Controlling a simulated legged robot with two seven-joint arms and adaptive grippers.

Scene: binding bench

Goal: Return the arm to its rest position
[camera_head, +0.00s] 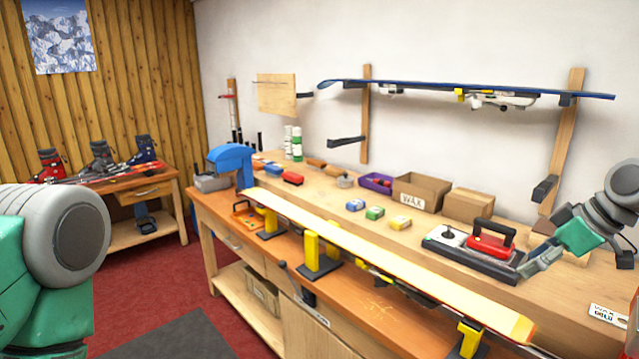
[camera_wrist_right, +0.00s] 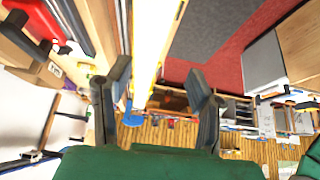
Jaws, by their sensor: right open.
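My right gripper (camera_head: 535,264) is at the right of the head view, over the bench and beside the right end of a dark plate that holds a red-handled tool (camera_head: 490,243). I cannot tell whether it touches the plate. In the right wrist view its two dark fingers stand wide apart with nothing held between them, so the right gripper (camera_wrist_right: 160,85) is open and empty. My left arm shows only as a grey and green link at the left edge. The left gripper is out of view.
A long ski (camera_head: 390,262) lies base up on yellow supports along the workbench's front. Wax blocks (camera_head: 374,213), a cardboard box (camera_head: 421,191) and a purple tray (camera_head: 376,182) stand behind it. A blue ski (camera_head: 420,88) hangs on the wall. Red floor (camera_head: 140,290) lies free at left.

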